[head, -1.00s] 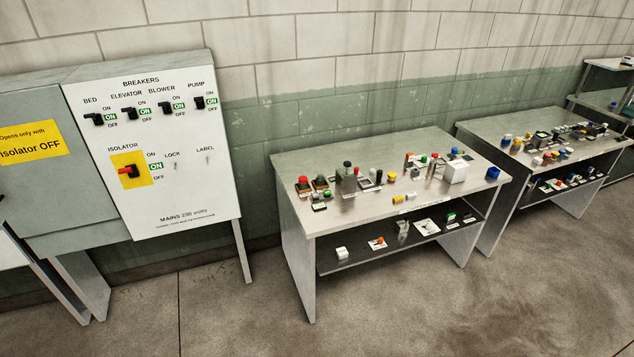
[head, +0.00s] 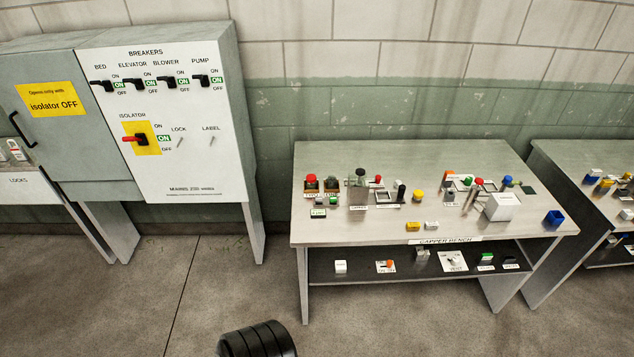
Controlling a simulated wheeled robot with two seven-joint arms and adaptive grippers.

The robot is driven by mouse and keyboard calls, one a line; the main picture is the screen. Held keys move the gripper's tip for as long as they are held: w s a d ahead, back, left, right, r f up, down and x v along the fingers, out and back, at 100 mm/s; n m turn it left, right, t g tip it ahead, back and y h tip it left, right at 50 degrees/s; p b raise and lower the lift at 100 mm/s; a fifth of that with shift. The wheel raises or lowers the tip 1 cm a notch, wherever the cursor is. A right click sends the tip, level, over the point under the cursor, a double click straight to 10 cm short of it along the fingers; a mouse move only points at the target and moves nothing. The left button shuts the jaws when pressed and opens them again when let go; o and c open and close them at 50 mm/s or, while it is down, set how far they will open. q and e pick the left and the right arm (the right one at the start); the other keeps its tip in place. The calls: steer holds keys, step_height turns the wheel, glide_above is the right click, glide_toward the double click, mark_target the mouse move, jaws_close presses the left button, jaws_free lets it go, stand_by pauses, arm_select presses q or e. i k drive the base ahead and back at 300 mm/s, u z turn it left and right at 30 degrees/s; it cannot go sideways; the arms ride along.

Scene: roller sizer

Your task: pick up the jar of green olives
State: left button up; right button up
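I cannot make out a jar of green olives for certain. A small dark jar-like thing with a black top (head: 361,177) stands upright at the back left of the capper bench (head: 420,231), too small to tell its contents. Small items with red, green and blue tops stand on the same bench, also too small to name. Neither of my grippers is in view.
A breaker panel (head: 178,189) and a grey cabinet (head: 50,105) with a yellow sign stand at the left. The bench has a lower shelf (head: 325,279) with small items. A second bench (head: 570,170) stands at the right.

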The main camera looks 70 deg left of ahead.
mark_target(313, 185)
steer(key=u, duration=1.7)
